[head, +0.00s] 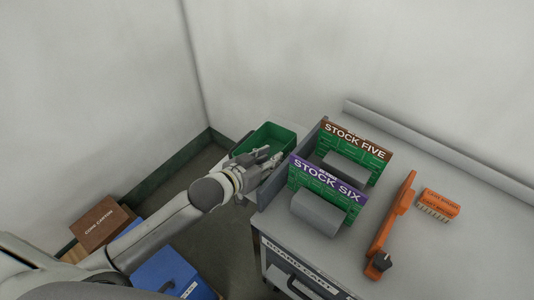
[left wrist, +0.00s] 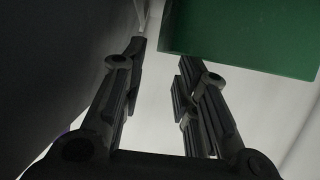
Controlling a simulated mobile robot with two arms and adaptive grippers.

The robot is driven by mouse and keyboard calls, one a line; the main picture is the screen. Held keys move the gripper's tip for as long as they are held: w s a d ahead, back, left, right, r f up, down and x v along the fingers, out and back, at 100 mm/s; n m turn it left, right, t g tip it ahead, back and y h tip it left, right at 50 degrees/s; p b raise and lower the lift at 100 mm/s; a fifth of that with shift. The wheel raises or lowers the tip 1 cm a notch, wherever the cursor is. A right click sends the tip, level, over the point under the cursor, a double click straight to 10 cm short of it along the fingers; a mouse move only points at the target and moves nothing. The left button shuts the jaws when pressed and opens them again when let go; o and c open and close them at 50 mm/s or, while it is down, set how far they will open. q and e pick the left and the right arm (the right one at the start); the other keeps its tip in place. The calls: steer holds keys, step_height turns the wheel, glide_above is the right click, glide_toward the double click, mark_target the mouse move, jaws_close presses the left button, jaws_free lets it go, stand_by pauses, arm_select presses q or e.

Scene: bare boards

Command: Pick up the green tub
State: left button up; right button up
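The green tub (head: 275,133) is open-topped and stands past the left edge of the grey cart top in the head view. What it rests on is hidden. My left gripper (head: 266,157) is at its near side, close to the cart's edge. In the left wrist view, a plain green wall of the tub (left wrist: 240,38) fills the upper right. The fingers of my left gripper (left wrist: 160,65) are spread with a gap between them, and the right finger overlaps the tub's lower edge. I cannot tell whether they touch. My right gripper is not in view.
The cart top (head: 400,255) holds a STOCK FIVE board (head: 357,145), a STOCK SIX board (head: 328,185), an orange bar tool (head: 390,225) and an orange block (head: 439,204). A brown carton (head: 103,223) and a blue bin (head: 165,272) stand at left. Walls close off the back.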

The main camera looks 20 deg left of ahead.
arm_select(q)
steer(key=shift+x, duration=3.1)
jaws_close()
steer(key=shift+r, duration=0.1)
